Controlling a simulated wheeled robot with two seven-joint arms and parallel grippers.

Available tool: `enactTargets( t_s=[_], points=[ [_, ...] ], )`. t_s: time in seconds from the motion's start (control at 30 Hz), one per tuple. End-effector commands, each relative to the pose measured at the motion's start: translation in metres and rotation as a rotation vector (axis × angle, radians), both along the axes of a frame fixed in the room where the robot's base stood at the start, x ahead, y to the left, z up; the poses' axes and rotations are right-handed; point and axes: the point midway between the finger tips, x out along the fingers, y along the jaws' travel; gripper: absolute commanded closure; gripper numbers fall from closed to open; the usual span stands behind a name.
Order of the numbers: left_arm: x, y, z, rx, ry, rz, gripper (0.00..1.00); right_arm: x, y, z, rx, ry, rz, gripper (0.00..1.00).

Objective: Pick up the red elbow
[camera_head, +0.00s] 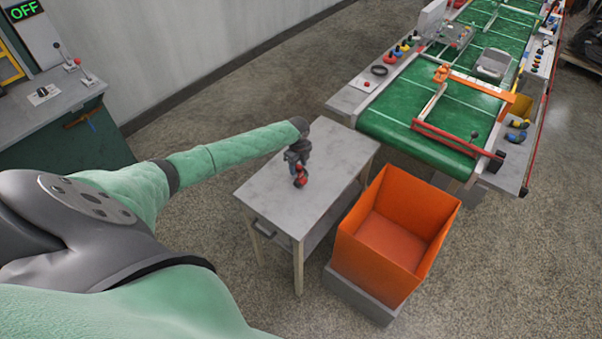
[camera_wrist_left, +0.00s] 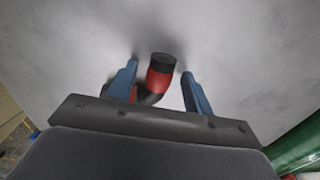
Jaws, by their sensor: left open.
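The red elbow (camera_head: 300,181) is a small bent red pipe piece with black ends, lying on the small grey table (camera_head: 335,157). In the left wrist view the red elbow (camera_wrist_left: 158,80) shows between the two blue fingers of my left gripper (camera_wrist_left: 160,82). The fingers are open, with gaps beside the elbow. In the head view my left gripper (camera_head: 299,168) is low over the table, right at the elbow, and partly hides it. My right gripper is not in view.
An orange bin (camera_head: 397,220) stands to the right of the table. A green conveyor (camera_head: 425,115) with an orange bar is at the upper right. A control cabinet (camera_head: 65,110) stands at the left. The tabletop around the elbow is clear.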

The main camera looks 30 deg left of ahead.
Motion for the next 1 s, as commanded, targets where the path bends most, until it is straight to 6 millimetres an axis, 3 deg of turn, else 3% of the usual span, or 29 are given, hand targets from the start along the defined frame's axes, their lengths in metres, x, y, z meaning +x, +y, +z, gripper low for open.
enactTargets(
  t_s=[0.23,0.5,0.87,1.0],
  points=[
    [0.000,0.001,-0.002,0.001,0.000,0.000,0.49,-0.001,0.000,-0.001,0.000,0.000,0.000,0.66],
    [0.000,0.001,-0.001,0.001,0.000,0.000,0.97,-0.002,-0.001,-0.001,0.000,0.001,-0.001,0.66],
    [0.000,0.001,0.002,0.001,-0.001,0.000,0.98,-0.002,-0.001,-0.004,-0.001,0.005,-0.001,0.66],
    [0.001,0.002,0.011,0.002,-0.002,0.000,0.98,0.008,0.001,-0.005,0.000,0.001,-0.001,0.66]
  ],
)
